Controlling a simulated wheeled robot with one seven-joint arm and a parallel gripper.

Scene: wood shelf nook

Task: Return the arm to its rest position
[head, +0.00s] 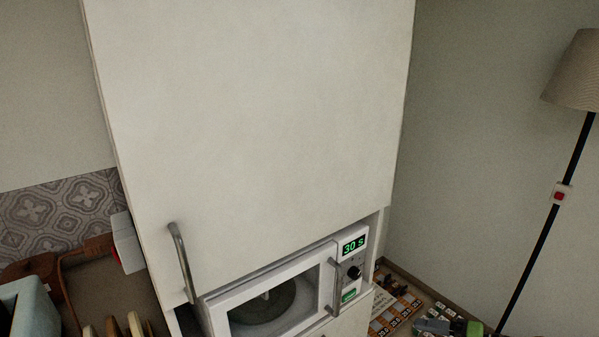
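My arm and gripper do not show in the head view. I cannot see the arm's pose or whether the gripper is open or shut.
A tall white cabinet (260,110) with a metal handle (181,262) fills the middle. Below its door sits a white microwave (215,301), door closed, display (354,245) reading "30 s". A floor lamp (578,75) stands at right. A counter with several items is at lower left.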

